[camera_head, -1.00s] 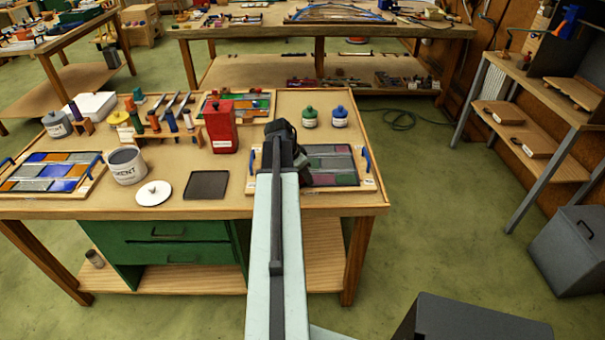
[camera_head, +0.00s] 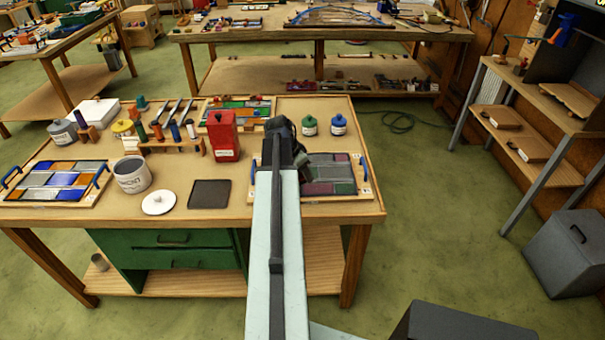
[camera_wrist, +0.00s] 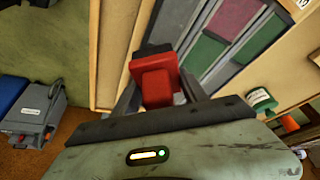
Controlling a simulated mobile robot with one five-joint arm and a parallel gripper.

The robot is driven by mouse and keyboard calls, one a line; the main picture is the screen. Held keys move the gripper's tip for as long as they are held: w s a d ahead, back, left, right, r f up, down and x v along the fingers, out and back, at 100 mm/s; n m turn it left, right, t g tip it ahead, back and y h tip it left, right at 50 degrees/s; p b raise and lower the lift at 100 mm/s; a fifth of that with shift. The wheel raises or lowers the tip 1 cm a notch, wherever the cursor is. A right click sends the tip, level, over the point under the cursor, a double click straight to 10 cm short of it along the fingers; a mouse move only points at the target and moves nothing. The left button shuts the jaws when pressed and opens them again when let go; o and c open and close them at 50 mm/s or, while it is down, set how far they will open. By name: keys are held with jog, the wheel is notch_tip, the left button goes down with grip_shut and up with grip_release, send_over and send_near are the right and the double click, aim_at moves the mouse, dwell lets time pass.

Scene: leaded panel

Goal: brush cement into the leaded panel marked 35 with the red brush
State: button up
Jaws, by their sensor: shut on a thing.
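My gripper (camera_wrist: 160,98) is shut on a red block-like part, which I take to be the red brush (camera_wrist: 160,84); its bristle end is not clearly visible. In the head view my gripper (camera_head: 279,128) is over the left part of a leaded panel (camera_head: 330,172) at the right of the bench, and my arm hides part of it. The panel has pink, green and grey panes, and also shows in the wrist view (camera_wrist: 208,52). Its small tag is too small to read. I cannot tell whether the brush touches it. The cement pot (camera_head: 132,176) stands open at left.
A white lid (camera_head: 158,202) and a dark tray (camera_head: 209,194) lie left of my arm. A red canister (camera_head: 223,140) stands behind. Green (camera_head: 309,126) and blue (camera_head: 338,126) bottles stand behind the panel. Other panels lie at left (camera_head: 62,180) and back (camera_head: 250,108). A brush rack (camera_head: 172,146) stands between.

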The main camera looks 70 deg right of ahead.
jog(key=shift+w, duration=0.15)
jog(key=w, duration=0.1)
jog(key=w+a, duration=0.1)
jog(key=w, duration=0.1)
jog(key=w+a, duration=0.1)
jog(key=shift+w, duration=0.2)
notch_tip(320, 180, down, 5)
jog(key=b, duration=0.5)
jog(key=shift+d+f, duration=0.1)
jog(key=shift+f, duration=0.05)
jog(key=shift+f+b, duration=0.35)
jog(key=shift+b, duration=0.25)
dwell(1.2)
jog(key=shift+w+d, duration=0.2)
jog(key=shift+d, duration=0.3)
jog(key=shift+w+d, duration=0.15)
jog(key=shift+d, duration=0.3)
